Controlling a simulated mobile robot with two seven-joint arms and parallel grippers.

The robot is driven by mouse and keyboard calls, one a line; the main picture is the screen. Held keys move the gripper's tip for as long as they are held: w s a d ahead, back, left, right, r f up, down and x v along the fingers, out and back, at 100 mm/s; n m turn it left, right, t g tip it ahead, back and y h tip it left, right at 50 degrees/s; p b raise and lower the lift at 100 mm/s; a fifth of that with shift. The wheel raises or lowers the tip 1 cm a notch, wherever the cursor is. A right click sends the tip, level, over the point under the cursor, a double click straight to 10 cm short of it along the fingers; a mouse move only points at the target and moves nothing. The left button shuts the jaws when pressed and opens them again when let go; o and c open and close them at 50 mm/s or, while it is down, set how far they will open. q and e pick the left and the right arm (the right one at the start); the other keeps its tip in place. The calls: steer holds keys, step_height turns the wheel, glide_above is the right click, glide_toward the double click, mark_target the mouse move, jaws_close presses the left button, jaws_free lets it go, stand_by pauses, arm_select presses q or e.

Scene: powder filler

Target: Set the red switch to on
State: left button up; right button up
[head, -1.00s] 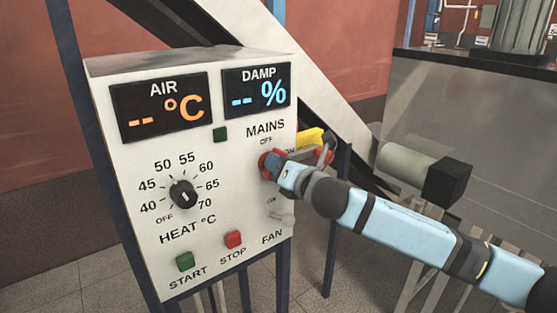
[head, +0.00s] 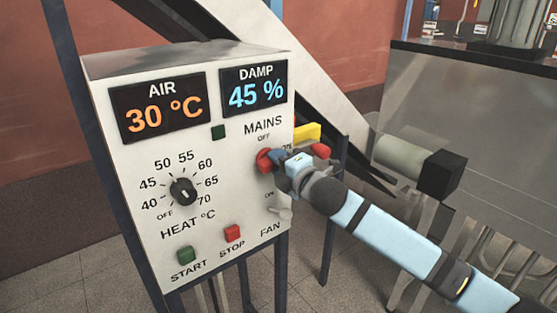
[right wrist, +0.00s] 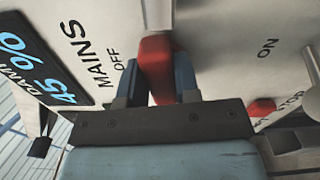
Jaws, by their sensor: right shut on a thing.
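The red MAINS switch (head: 264,160) is on the right part of the white panel (head: 140,235), below the word MAINS. My right gripper (head: 281,163) is at the switch and hides part of it. In the right wrist view, the red switch handle (right wrist: 155,70) sits between the two fingers of my right gripper (right wrist: 157,84), which is shut on it. OFF is printed left of the handle and ON to its right. The AIR display (head: 158,114) reads 30 °C and the DAMP display (head: 255,89) reads 45 %. My left gripper is not in view.
The heat dial (head: 183,191), green START button (head: 186,255), red STOP button (head: 232,233) and FAN switch (head: 283,212) are on the same panel. A yellow part (head: 307,132) shows behind my gripper.

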steer(key=shift+m, duration=0.5)
steer(key=shift+f+m, duration=0.1)
steer(key=shift+m, duration=0.3)
steer(key=o, duration=0.9)
